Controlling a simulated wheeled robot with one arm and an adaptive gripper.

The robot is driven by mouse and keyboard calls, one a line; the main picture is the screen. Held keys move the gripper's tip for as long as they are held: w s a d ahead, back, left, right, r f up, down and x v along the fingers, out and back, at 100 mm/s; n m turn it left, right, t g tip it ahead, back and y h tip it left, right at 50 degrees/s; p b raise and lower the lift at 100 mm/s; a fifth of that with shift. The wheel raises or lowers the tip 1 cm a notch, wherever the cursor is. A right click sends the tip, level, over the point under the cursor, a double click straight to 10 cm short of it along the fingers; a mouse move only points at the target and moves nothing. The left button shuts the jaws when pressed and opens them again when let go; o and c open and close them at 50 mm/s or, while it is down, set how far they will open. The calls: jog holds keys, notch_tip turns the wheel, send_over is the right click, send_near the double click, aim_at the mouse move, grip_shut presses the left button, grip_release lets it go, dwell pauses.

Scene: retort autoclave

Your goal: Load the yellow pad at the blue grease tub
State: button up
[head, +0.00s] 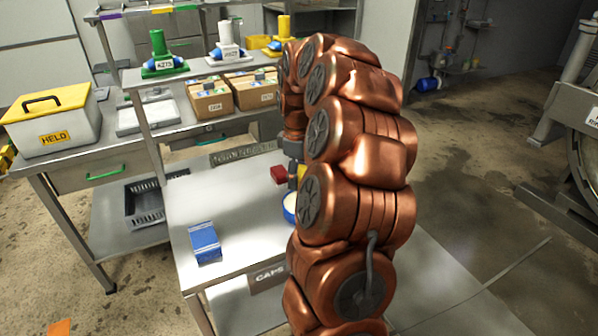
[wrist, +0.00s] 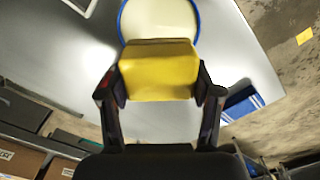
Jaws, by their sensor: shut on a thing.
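In the wrist view my gripper (wrist: 158,88) is shut on the yellow pad (wrist: 158,72), with one dark finger at each side of it. Beyond the pad is the blue grease tub (wrist: 160,16), round, with a blue rim and pale cream contents. The pad's far edge overlaps the tub in this view; I cannot tell whether it touches the grease. In the head view the tub (head: 289,208) stands on the metal table, partly hidden by my arm. A sliver of the yellow pad (head: 302,172) shows above it, beside my arm.
A blue box (head: 204,242) lies on the table (head: 240,215) left of the tub. A small red block (head: 279,174) shows near my gripper. Cardboard boxes (head: 210,103) stand on the shelf behind. A yellow-lidded HELD box (head: 55,120) is at left. The table's front left is mostly clear.

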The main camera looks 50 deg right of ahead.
jog(key=shift+s+d+f, duration=0.1)
jog(key=shift+s+f, duration=0.05)
jog(key=shift+f+b, duration=0.85)
jog(key=shift+f, duration=2)
jog(key=shift+f+b, duration=0.35)
jog(key=shift+f, duration=0.2)
dwell(0.4)
jog(key=shift+r, duration=0.1)
jog(key=shift+r+p, duration=1.1)
jog(key=shift+r, duration=2.35)
